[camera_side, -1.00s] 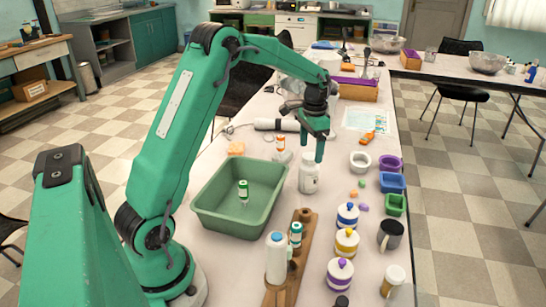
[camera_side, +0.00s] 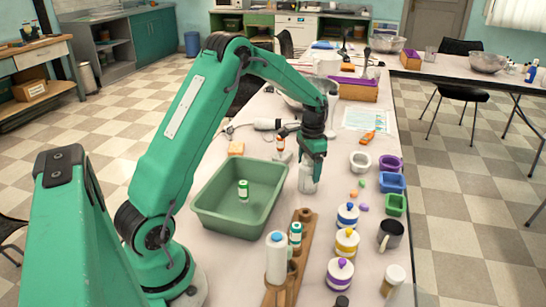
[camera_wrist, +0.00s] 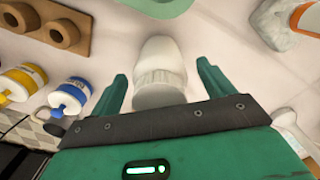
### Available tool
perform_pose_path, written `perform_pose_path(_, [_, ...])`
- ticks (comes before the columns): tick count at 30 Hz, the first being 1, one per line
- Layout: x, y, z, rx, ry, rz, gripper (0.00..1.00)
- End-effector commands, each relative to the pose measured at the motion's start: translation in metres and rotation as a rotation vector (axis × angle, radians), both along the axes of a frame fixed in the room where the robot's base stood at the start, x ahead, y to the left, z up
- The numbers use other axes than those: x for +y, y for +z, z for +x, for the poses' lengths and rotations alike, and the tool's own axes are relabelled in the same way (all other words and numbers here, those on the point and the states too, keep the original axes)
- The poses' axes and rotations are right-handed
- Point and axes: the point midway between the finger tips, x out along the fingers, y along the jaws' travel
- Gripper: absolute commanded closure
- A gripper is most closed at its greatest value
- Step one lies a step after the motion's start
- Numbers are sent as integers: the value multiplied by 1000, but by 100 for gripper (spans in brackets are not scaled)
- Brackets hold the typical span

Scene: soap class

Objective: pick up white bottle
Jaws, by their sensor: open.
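The white bottle (camera_side: 306,180) stands upright on the table, to the right of the green tray (camera_side: 211,222). My gripper (camera_side: 313,160) is lowered over its upper part, and the fingers hide the cap in the side view. In the wrist view the bottle (camera_wrist: 158,70) lies between the two green fingers of my gripper (camera_wrist: 160,88). The fingers are open, with a visible gap on each side of the bottle.
A small green-and-white bottle (camera_side: 243,191) stands in the tray. A wooden holder (camera_side: 300,262) and lidded jars (camera_side: 347,243) are nearer the camera. A white bowl (camera_side: 360,161) and coloured cups (camera_side: 391,182) stand to the right. An orange-labelled bottle (camera_side: 280,144) is behind the tray.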

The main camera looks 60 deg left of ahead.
Motion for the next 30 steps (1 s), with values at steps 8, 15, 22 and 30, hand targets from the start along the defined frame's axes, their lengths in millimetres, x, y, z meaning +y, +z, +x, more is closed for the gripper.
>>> perform_pose_path(8, [0, -7, 0, 0, 0, 0, 19])
perform_pose_path(15, [0, -7, 0, -1, 0, 0, 19])
perform_pose_path(22, [0, -7, 0, -1, 0, 0, 43])
perform_pose_path(30, [0, -7, 0, -2, 0, 1, 75])
